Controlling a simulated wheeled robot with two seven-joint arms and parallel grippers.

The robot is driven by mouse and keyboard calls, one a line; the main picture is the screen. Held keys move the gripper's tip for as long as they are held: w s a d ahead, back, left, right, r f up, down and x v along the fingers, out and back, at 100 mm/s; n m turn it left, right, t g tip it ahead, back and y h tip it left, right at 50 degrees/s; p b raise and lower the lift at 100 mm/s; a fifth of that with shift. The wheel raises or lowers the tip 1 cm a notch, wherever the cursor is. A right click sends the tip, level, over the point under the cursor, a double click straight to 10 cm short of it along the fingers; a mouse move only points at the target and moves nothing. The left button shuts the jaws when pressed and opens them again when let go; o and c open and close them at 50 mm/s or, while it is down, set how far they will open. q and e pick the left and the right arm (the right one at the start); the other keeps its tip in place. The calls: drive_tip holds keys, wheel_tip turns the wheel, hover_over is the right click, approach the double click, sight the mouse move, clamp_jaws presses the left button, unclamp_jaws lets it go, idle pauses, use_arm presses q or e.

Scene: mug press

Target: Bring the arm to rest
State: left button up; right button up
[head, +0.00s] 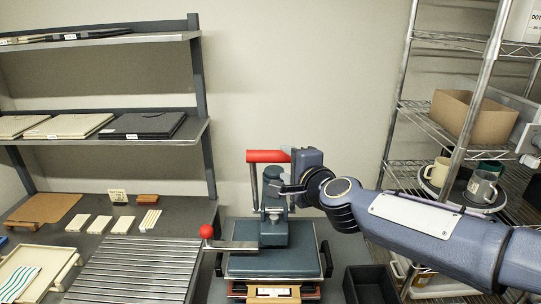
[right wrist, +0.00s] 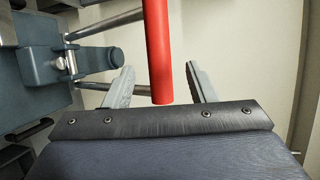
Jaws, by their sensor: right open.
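My right arm comes in from the right in the head view, and its gripper (head: 285,188) is at the mug press (head: 273,262). The press has a red lever handle (head: 266,156), raised and lying level at the top of its post. In the right wrist view the red handle (right wrist: 158,50) runs down between the two grey fingers of my right gripper (right wrist: 160,86). The fingers are apart, with a gap on each side of the handle. My left gripper is not in view.
A black bin (head: 370,285) is right of the press. A wire shelf (head: 405,140) at the right holds mugs (head: 482,186) and a cardboard box (head: 472,117). The wall above the press is clear.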

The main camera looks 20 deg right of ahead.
drive_tip(key=s+f+n+g, duration=0.3)
drive_tip(key=s+f+n, duration=0.2)
drive_tip(key=s, duration=0.5)
drive_tip(key=s+f+n+g+y, duration=0.1)
drive_tip(key=s+f+n+g, duration=0.2)
drive_tip(key=s+f+n, duration=0.3)
drive_tip(key=s+a+f+n+g+y+b, duration=0.1)
drive_tip(key=s+f+n+g, duration=0.3)
drive_tip(key=s+f, duration=0.4)
drive_tip(key=s+n, duration=0.1)
drive_tip(key=s, duration=0.4)
drive_tip(key=shift+s+f, duration=0.2)
drive_tip(key=shift+s, duration=0.15)
